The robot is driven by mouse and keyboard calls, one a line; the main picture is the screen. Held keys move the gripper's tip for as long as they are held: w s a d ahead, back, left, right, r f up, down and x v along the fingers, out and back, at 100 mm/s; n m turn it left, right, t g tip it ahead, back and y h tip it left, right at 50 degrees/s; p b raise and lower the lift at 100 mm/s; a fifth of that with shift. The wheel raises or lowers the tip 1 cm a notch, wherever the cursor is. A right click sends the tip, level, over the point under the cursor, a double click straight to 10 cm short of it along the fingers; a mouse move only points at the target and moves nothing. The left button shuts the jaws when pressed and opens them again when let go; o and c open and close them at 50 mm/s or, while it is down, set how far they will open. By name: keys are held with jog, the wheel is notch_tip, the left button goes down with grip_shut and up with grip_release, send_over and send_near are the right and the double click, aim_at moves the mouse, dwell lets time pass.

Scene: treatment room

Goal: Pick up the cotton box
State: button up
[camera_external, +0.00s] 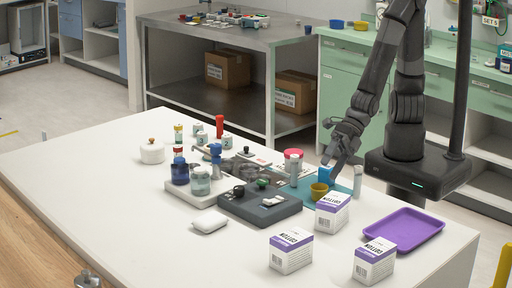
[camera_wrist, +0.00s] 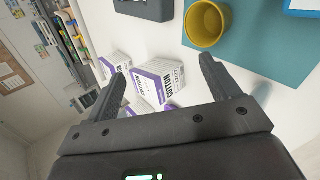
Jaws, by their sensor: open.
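Three white-and-purple cotton boxes stand on the white table in the external view. One cotton box (camera_external: 332,212) is just left of the purple tray, one (camera_external: 291,251) is at the front, and one (camera_external: 374,262) is at the front right. In the wrist view a cotton box (camera_wrist: 162,82) shows between my open fingers, some distance beyond them, and another (camera_wrist: 114,65) is left of it. A part of a further box shows low behind my gripper's bar. My gripper (camera_external: 340,148) is open and empty above the table's far right side; it also shows in the wrist view (camera_wrist: 162,80).
A purple tray (camera_external: 405,229) lies at the right. A dark grey block (camera_external: 259,206) with small items and several bottles fill the middle.

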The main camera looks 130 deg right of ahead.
notch_tip(320, 180, down, 2)
jog(key=w+a+n+t, duration=0.2)
jog(key=n, duration=0.4)
jog(key=n+t+y, duration=0.2)
jog(key=n, duration=1)
send_near(335, 198)
jog(key=d+x, duration=0.1)
jog(key=x, duration=1)
jog(key=shift+s+a, duration=0.1)
jog(key=shift+a, duration=0.3)
jog(key=c, duration=1.1)
